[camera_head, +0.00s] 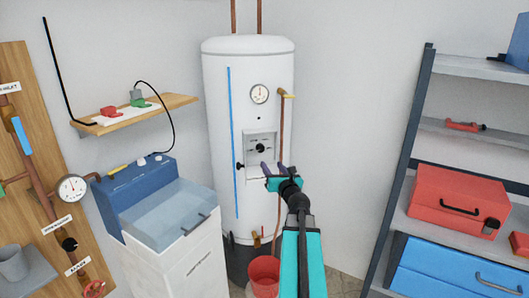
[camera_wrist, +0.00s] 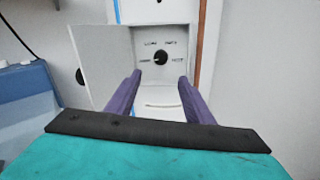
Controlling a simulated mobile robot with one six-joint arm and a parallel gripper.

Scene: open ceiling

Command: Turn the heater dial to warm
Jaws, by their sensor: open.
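The heater (camera_head: 220,110) is a tall white cylinder against the back wall. Its control recess holds a black round dial (camera_head: 260,148), which also shows in the wrist view (camera_wrist: 160,58). Small labels surround the dial but are too blurred to read surely, and I cannot tell where it points. A white cover door (camera_wrist: 103,65) stands swung open to the left of the recess. My gripper (camera_wrist: 160,78) is open and empty, its purple fingers pointing towards the recess, just below the dial in the picture. In the head view my gripper (camera_head: 273,169) is in front of the heater, below the dial.
A copper pipe (camera_head: 281,125) runs down the heater's right side, below a round gauge (camera_head: 259,94). A blue-topped washer-like unit (camera_head: 165,210) stands at left. A red bucket (camera_head: 264,274) is on the floor below. A shelf (camera_head: 450,68) with toolboxes stands at right.

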